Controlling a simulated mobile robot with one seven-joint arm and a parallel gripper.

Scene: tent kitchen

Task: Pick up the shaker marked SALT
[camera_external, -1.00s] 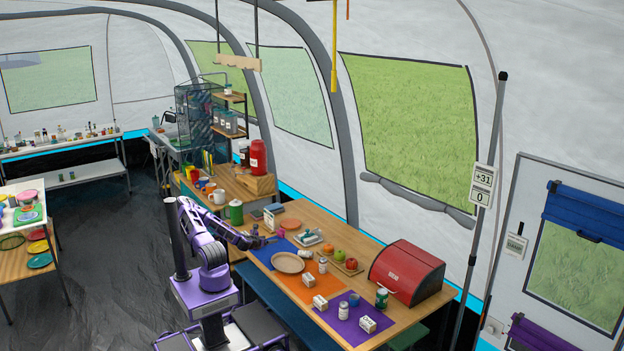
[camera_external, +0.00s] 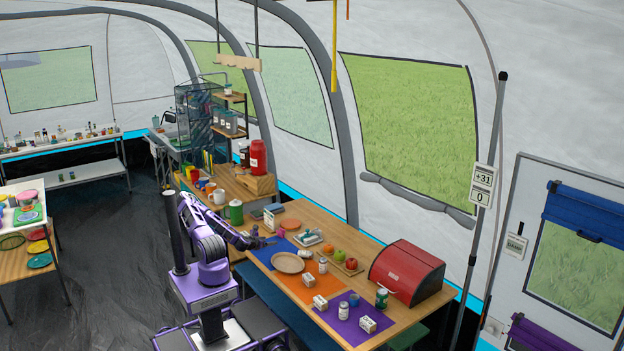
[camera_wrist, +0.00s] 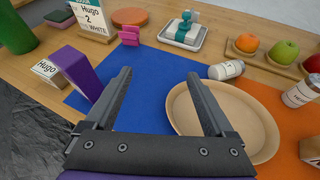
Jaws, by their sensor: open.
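My gripper (camera_wrist: 158,76) is open and empty above the blue mat (camera_wrist: 150,112); it also shows in the external view (camera_external: 272,241). No label reading SALT is legible. A small white labelled jar (camera_wrist: 226,70) lies on its side behind the plate, to the right of my gripper; it is also in the external view (camera_external: 304,254). Another labelled jar (camera_wrist: 299,93) stands upright at the right on the orange mat, also in the external view (camera_external: 323,267). A third white jar (camera_external: 344,313) stands on the purple mat. A tray (camera_wrist: 168,38) holds teal-and-white items I cannot identify surely.
A tan plate (camera_wrist: 181,110) lies right of my gripper. A purple block (camera_wrist: 76,70) and a Hugo card (camera_wrist: 92,14) stand at the left. Fruit, including an orange (camera_wrist: 247,42), sits on a wooden tray. A red bread box (camera_external: 408,272) stands at the table's right.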

